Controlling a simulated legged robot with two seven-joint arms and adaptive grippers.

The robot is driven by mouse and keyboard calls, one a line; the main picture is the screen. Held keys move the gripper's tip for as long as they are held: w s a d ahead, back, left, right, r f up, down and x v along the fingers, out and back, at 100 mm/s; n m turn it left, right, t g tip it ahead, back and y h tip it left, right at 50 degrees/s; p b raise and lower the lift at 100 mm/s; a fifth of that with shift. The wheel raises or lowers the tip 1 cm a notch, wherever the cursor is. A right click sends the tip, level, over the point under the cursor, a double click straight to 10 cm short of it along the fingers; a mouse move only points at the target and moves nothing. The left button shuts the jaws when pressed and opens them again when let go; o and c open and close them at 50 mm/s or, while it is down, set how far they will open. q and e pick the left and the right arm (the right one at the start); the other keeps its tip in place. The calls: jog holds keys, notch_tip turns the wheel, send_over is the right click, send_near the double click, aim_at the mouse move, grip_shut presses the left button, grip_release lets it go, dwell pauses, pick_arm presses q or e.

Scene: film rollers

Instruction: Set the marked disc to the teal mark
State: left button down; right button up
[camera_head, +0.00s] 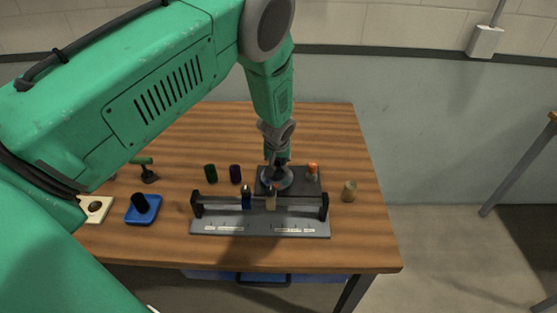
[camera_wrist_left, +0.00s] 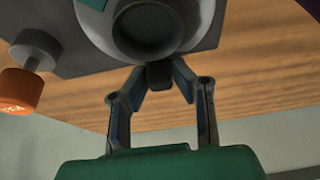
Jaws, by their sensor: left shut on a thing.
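The marked disc (camera_head: 268,184) is a grey round dial on a dark plate (camera_head: 301,186) at the back of the fixture. In the left wrist view the pale disc (camera_wrist_left: 98,38) fills the top middle, with a dark round centre. A teal patch (camera_wrist_left: 93,4) shows at the top edge; I cannot tell whether it is the teal mark. My left gripper (camera_head: 280,163) points down over the disc. In the wrist view its fingers (camera_wrist_left: 158,76) are closed on a small dark piece at the disc's edge. The disc's own mark is not clear. My right gripper is not in view.
An orange-capped knob (camera_head: 313,169) stands right of the disc. A blue tray (camera_head: 134,215) sits left.

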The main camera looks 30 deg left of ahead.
pick_arm(q)
jog(key=shift+m, duration=0.4)
jog(key=m, duration=0.1)
jog(key=d+m+h, duration=0.1)
jog(key=m, duration=0.1)
jog(key=shift+w+d+m+t+h, duration=0.2)
jog(key=shift+w+m+t+h, duration=0.1)
jog(key=shift+h, duration=0.1)
jog(key=shift+d+m+h+b, duration=0.25)
jog(key=shift+d+m+h, duration=0.15)
jog(key=shift+m, duration=0.7)
jog(key=shift+d+m+h+b, duration=0.2)
jog(key=shift+d+m+h, duration=0.2)
jog(key=shift+m, duration=0.7)
jog(key=shift+s, duration=0.1)
jog(key=c, duration=1.4)
grip_release()
jog(key=shift+f, duration=0.1)
